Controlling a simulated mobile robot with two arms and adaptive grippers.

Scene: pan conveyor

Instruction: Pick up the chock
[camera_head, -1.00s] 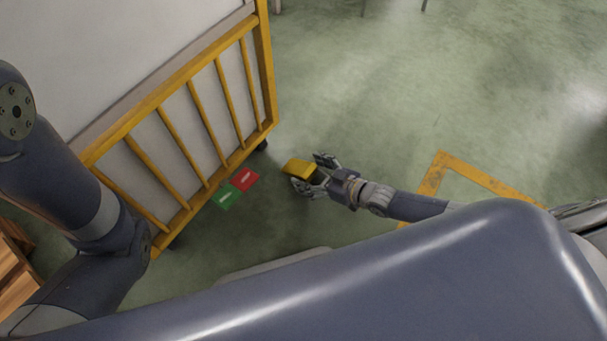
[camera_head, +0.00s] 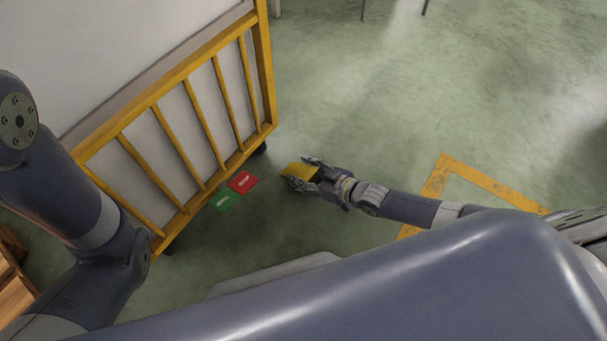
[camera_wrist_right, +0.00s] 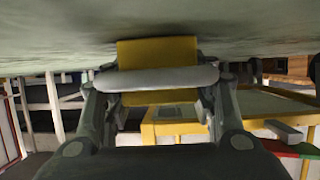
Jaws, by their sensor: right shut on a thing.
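The yellow chock (camera_head: 297,170) is at the floor to the right of the yellow-framed cart. My right gripper (camera_head: 301,172) is shut on it, with one finger on each side. The right wrist view shows the yellow chock (camera_wrist_right: 158,52) between the fingers, close to the floor, with a pale rounded bar across it. I cannot tell whether the chock touches the floor. My left arm shows at the left of the head view, but its gripper is out of view.
The cart's yellow rail frame (camera_head: 186,209) stands left of the chock. A red tag (camera_head: 243,182) and a green tag (camera_head: 224,200) are by its lower rail. A yellow floor marking (camera_head: 490,183) lies at right. The floor beyond the chock is clear.

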